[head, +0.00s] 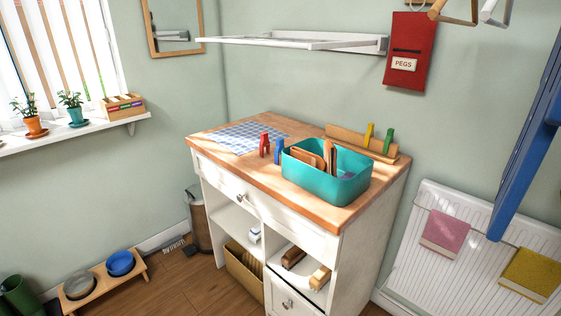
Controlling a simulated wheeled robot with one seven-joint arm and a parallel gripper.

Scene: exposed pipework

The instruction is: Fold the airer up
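The airer (290,43) is a white frame fixed high on the pale green wall, above the wooden-topped cabinet. It sticks out roughly level, in the folded-out position, and I see it nearly edge-on. A grey-white end piece shows at its right end, by the wall. Nothing hangs on the airer. My gripper is not in view.
A red pegs bag (410,50) hangs just right of the airer, and a framed mirror (174,25) to its left. Below, the cabinet top (215,138) holds a teal bin (327,175) and pegs. A long blue object (527,140) slants down at the right.

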